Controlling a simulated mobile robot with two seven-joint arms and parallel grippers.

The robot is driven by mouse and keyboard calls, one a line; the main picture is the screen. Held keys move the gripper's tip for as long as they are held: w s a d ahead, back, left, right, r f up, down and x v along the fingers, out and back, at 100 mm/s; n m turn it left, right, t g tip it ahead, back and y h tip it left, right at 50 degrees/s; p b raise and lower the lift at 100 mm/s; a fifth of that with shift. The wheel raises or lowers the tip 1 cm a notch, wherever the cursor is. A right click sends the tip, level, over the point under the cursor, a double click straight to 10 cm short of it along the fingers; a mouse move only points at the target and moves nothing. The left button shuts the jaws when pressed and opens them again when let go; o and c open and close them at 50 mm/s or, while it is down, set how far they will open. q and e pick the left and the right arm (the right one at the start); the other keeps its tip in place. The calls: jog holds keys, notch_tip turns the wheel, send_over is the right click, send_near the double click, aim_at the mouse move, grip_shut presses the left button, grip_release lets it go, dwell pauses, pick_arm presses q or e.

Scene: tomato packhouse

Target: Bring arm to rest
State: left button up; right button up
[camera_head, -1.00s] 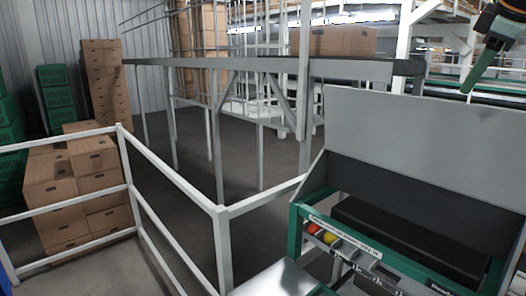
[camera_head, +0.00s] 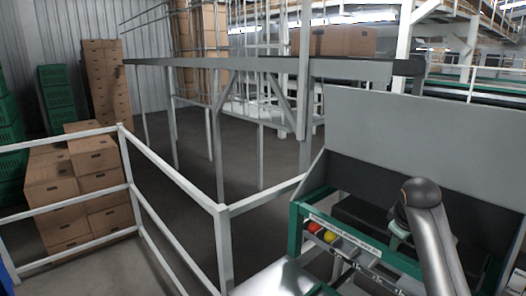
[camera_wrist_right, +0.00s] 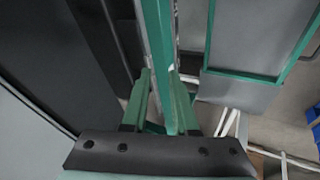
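My right arm (camera_head: 432,235) comes into the head view over the sorting station at the lower right. Its right gripper (camera_head: 397,232) points down there and is mostly hidden behind the arm's end. In the right wrist view the gripper (camera_wrist_right: 163,78) shows two green fingers with a gap between them and nothing held. A green frame bar (camera_wrist_right: 163,45) of the station shows between and beyond the fingers; I cannot tell how near it is. My left gripper is not in view.
Cardboard boxes (camera_head: 52,190) and green crates (camera_head: 57,95) are stacked behind the railings.

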jog(key=s+a+f+m+g+y, duration=0.1)
jog(key=s+a+f, duration=0.2)
jog(key=s+f, duration=0.6)
jog(key=s+a+f, duration=0.3)
jog(key=s+f, duration=0.5)
jog(key=f, duration=0.2)
jog(key=s+a+f+m+g+y, duration=0.1)
jog(key=s+a+m, duration=0.15)
jog(key=s, duration=0.75)
jog(key=s+a+f+m+y, duration=0.1)
jog(key=s+a, duration=0.2)
jog(key=s, duration=0.7)
jog(key=w+a+f+t+y, duration=0.1)
jog(key=w+a+f+t, duration=0.1)
jog(key=f, duration=0.3)
jog(key=w+a+f+t+y, duration=0.1)
jog(key=w+a+f+t, duration=0.1)
jog(key=f, duration=0.4)
jog(key=shift+a+t, duration=0.3)
jog(key=shift+t, duration=0.5)
jog(key=shift+s+d+n, duration=0.15)
jog(key=shift+n, duration=0.1)
